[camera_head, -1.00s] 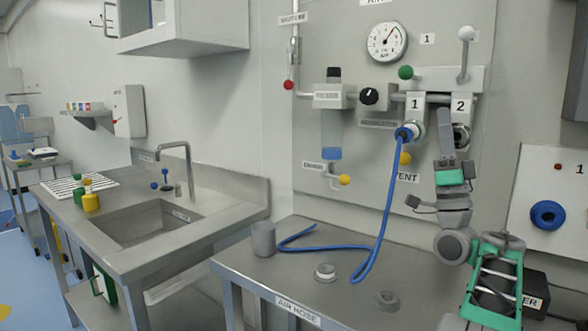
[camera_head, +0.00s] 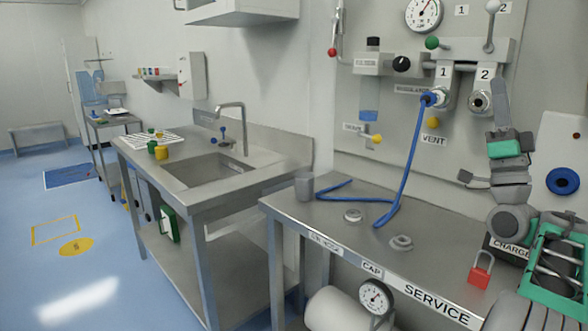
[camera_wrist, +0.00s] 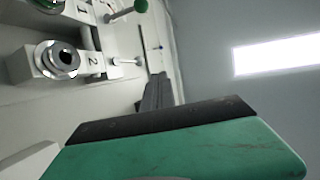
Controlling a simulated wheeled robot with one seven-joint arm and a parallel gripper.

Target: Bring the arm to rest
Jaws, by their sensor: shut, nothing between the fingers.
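My arm rises at the right of the head view, with green and grey links. My gripper (camera_head: 501,88) points up in front of the grey panel, just right of port 2 (camera_head: 480,101), and appears apart from it. In the wrist view the dark fingers of my gripper (camera_wrist: 158,78) are together, with nothing between them. Port 2 shows at the upper left there as an open metal ring (camera_wrist: 58,60). A blue hose (camera_head: 407,165) is joined to port 1 (camera_head: 438,97) and hangs down onto the steel bench.
The steel bench (camera_head: 330,222) carries a grey cup (camera_head: 304,186), two round fittings and a red padlock (camera_head: 481,270). A gauge (camera_head: 375,297) and white cylinder sit below its front. A sink counter (camera_head: 190,200) stands left. The blue floor (camera_head: 80,275) is open at far left.

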